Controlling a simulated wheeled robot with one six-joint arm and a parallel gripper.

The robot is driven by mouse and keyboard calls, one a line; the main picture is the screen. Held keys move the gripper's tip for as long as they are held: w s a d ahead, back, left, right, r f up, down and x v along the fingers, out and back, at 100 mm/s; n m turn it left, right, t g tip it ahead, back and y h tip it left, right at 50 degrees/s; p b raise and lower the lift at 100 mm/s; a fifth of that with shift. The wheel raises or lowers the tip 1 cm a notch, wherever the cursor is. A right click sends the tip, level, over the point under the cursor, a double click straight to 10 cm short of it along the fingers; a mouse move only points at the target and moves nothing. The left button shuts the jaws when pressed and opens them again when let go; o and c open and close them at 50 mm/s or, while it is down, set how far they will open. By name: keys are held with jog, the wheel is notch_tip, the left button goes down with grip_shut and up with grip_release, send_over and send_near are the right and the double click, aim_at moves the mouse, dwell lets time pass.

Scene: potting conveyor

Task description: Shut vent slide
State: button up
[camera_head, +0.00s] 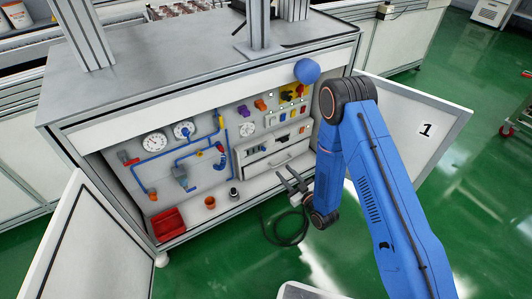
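A white slotted panel (272,147), which may hold the vent slide, sits at the right of the open cabinet's inner board. It shows small dark slots or grips along its upper part and a handle-like bar lower down. I cannot tell which part is the slide or how far it stands open. My gripper (286,177) is just in front of and below this panel, near the cabinet's lower right. Its two fingers point up and left, apart, with nothing seen between them. No contact with the panel is clear.
The cabinet doors stand open: the left door (85,245), and the right door (440,122) marked 1, behind my arm. A dark cable loop (287,240) lies below.

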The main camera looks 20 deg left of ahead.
send_near(258, 151)
jog(key=w+a+r, duration=0.1)
jog(key=w+a, duration=0.2)
jog(key=w, duration=0.2)
jog(key=shift+w+a+r, duration=0.2)
jog(key=shift+w+a, duration=0.05)
jog(key=shift+w, duration=0.05)
